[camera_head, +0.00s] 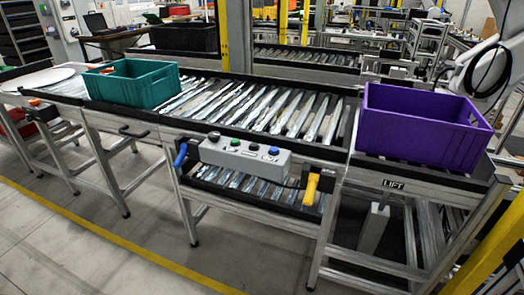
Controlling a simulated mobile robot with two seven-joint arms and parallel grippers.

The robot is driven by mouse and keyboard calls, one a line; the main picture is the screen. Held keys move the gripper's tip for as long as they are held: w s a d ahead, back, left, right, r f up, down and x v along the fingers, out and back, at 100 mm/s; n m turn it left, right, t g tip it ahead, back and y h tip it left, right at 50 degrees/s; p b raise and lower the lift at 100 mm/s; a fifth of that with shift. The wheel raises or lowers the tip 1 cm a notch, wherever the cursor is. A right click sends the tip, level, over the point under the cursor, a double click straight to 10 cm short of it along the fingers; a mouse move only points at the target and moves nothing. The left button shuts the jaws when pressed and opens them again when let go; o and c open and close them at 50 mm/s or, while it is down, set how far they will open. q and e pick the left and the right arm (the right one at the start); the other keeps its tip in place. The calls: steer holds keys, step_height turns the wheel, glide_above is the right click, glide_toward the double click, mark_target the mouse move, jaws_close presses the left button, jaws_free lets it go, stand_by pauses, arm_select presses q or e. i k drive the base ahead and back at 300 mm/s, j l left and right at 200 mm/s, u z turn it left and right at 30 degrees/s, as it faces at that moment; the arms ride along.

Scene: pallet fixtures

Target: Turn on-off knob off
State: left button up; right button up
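A grey control box (245,160) is mounted on the front edge of the roller conveyor. Neither of my grippers shows in the head view, and nothing is touching the box.
A teal crate (132,84) stands on the conveyor at left, a purple crate (422,128) at right above the LIFT label. Blue (180,155) and yellow (311,188) handles flank the control box. The floor (90,230) in front is clear.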

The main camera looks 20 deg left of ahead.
mark_target(214, 136)
steer(key=i+u, duration=0.1)
steer(key=i, duration=0.35)
steer(key=i+l, duration=0.15)
steer(key=i, duration=0.35)
steer(key=u, duration=0.05)
